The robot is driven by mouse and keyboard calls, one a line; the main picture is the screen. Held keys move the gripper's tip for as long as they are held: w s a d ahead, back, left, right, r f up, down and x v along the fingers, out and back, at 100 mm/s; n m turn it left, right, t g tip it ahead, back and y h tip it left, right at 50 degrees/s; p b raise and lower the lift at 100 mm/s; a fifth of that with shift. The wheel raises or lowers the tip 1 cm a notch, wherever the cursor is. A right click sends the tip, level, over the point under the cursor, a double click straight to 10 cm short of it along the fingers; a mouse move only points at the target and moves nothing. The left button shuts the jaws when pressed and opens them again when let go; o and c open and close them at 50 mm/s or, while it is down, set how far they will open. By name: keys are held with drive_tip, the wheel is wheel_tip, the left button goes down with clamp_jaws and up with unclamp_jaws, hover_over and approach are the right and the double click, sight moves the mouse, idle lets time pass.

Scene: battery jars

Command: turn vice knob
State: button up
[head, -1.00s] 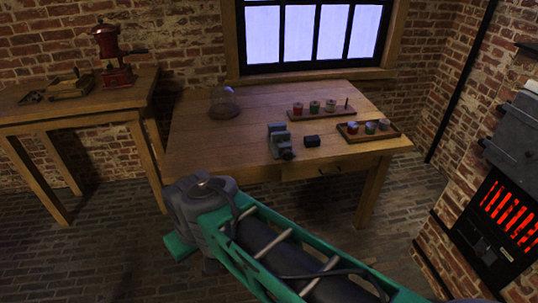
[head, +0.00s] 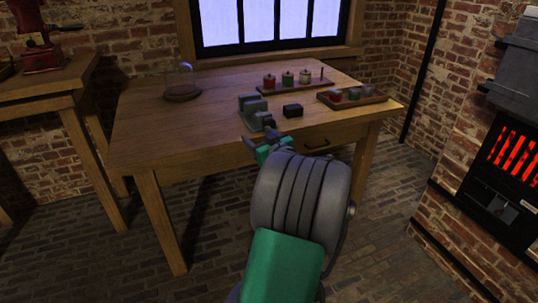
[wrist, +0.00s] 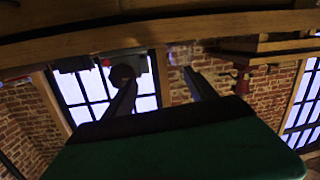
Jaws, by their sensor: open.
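The grey vice (head: 250,108) stands on the wooden table near its front edge. Its dark knob (head: 269,124) faces the front. In the wrist view the round dark knob (wrist: 122,74) shows close to the tip of the left finger, not centred between the fingers. My gripper (head: 270,140) is at the table's front edge, just below and in front of the knob, partly hidden by my wrist. In the wrist view my gripper (wrist: 160,80) is open, with nothing between its fingers. I cannot tell whether the left finger touches the knob.
A dark block (head: 293,110) lies right of the vice. Behind are a rack of jars (head: 296,86) and a tray (head: 376,99) with more jars. A glass dome (head: 181,82) stands back left. The table's left part (head: 150,130) is clear. A glowing stove (head: 510,150) is at right.

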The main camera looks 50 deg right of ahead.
sight(271, 126)
drive_tip(key=s+d+m+h, duration=0.1)
drive_tip(key=s+d+h, duration=0.1)
drive_tip(key=s+d, duration=0.25)
drive_tip(key=b+x, duration=0.1)
drive_tip(key=x, duration=0.7)
drive_tip(key=shift+f, duration=0.1)
drive_tip(key=c, duration=1.4)
drive_tip(key=shift+m, duration=0.9)
